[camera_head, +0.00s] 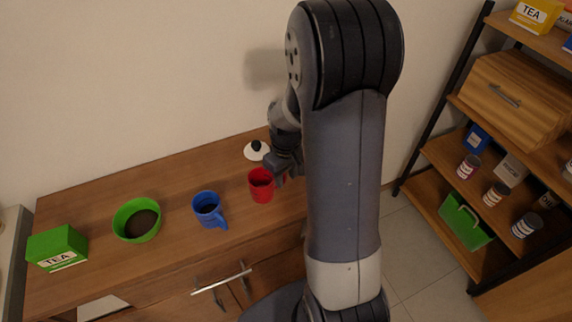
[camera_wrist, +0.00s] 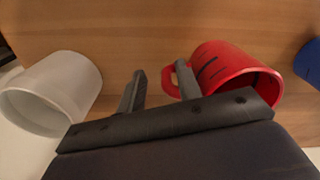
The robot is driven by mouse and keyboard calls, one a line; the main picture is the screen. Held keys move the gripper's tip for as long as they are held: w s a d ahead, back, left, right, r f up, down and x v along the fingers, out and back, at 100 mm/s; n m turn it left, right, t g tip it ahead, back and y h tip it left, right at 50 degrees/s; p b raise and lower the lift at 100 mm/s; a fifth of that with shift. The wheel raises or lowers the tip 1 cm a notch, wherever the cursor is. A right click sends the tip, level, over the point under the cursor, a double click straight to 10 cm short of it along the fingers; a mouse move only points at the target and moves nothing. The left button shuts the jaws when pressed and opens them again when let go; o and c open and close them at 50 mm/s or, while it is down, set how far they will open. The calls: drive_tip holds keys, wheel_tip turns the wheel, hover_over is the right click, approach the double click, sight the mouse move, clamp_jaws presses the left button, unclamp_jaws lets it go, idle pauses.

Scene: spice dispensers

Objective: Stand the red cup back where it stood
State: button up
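The red cup (camera_head: 261,187) stands upright on the wooden counter (camera_head: 172,178), to the right of the blue cup (camera_head: 209,210). My gripper (camera_head: 283,168) is beside the red cup on its right, partly hidden by my arm. In the wrist view, the red cup (camera_wrist: 238,72) has its handle toward my gripper (camera_wrist: 158,78). The two fingers are apart. The right finger overlaps the handle; I cannot tell whether it passes through the loop or touches it. The left finger is clear of the cup.
A white cup (camera_wrist: 52,92) is left of my fingers in the wrist view. A green bowl (camera_head: 137,222) and green tea box (camera_head: 57,247) stand at the counter's left. A shelf (camera_head: 490,190) is at right.

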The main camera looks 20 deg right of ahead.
wheel_tip(320, 180, up, 12)
idle(0.4)
idle(1.2)
